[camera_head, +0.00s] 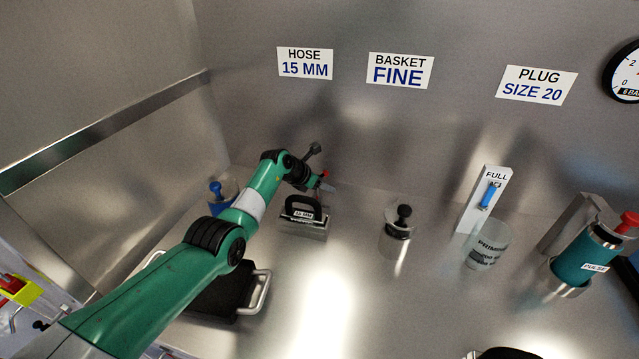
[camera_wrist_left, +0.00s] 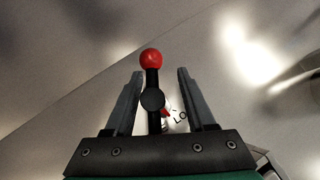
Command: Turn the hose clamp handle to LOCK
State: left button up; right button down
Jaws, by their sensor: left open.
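The hose clamp handle is a black lever with a red ball end (camera_wrist_left: 151,58). In the left wrist view it lies between the two grey fingers of my left gripper (camera_wrist_left: 160,74), which are open with a gap on each side of the lever. A dark round pivot or knob (camera_wrist_left: 152,100) shows on the lever. Beside it is a small white label (camera_wrist_left: 178,116), partly hidden, with letters starting "LO". In the head view the red ball (camera_head: 325,173) shows just beyond my left wrist. My left gripper's fingers are mostly hidden there.
A block with a black loop and a "15 MM" label (camera_head: 304,226) stands below the wrist. A black-knobbed container (camera_head: 400,232), a clear cup (camera_head: 487,246), a FULL gauge (camera_head: 484,200) and a teal cylinder (camera_head: 588,258) stand to the right. A black tray (camera_head: 225,303) lies beneath my arm.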

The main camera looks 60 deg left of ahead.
pick_arm(q)
jog(key=shift+s+r+p, duration=0.15)
jog(key=shift+r+p, duration=0.15)
jog(key=shift+r, duration=0.05)
jog(key=p+v, duration=0.6)
jog(key=v, duration=0.4)
jog(key=shift+s+d+r+p, duration=0.2)
jog(key=shift+s+p, duration=0.1)
jog(key=shift+s, duration=0.05)
jog(key=shift+c, duration=0.2)
